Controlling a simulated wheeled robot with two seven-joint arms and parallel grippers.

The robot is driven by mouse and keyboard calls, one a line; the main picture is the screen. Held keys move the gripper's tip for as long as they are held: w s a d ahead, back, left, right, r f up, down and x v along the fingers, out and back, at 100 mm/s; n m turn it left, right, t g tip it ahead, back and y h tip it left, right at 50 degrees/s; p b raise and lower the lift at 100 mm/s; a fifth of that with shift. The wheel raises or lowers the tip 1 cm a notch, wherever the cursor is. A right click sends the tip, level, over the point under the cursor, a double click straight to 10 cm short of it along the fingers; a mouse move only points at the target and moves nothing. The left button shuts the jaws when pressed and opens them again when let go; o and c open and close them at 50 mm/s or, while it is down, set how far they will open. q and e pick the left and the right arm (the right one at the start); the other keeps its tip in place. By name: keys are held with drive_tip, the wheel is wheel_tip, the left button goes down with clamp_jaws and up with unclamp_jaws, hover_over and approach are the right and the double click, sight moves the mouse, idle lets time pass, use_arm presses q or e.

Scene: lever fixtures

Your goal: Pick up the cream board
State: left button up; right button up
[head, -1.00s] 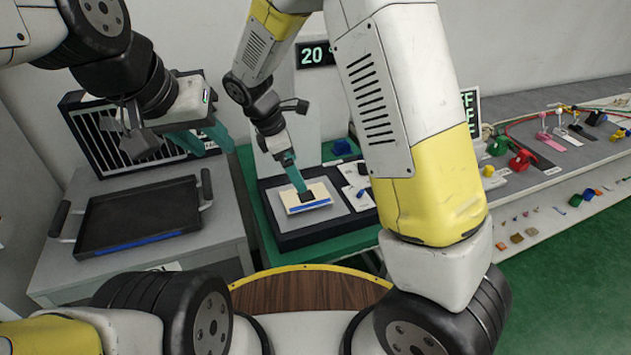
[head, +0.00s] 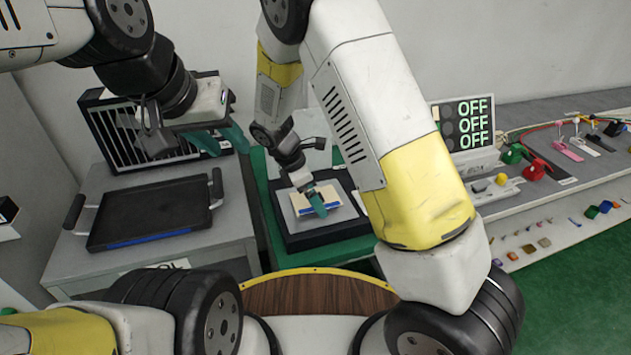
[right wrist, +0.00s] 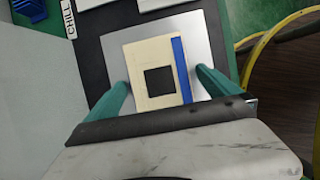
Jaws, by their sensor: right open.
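The cream board (head: 333,212) lies flat on a grey plate on a black base, partly hidden by my right gripper (head: 316,201) in the head view. In the right wrist view the cream board (right wrist: 150,57) shows a dark square in its middle and a blue strip along its right edge. My right gripper (right wrist: 162,82) is open, with one teal finger on each side of the board; whether they touch it is unclear. My left gripper (head: 220,141) is open and empty, above the left table near the dark rack.
A black tray (head: 150,241) with side handles sits on the left grey table. A black rack (head: 110,140) stands behind it. A panel reading OFF (head: 463,124) and several coloured levers (head: 533,172) occupy the right bench. A blue object (right wrist: 30,9) lies beyond the board.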

drive_tip(key=shift+c, duration=0.2)
drive_tip(key=c, duration=1.4)
drive_tip(key=shift+c, duration=0.3)
drive_tip(key=shift+r, duration=0.2)
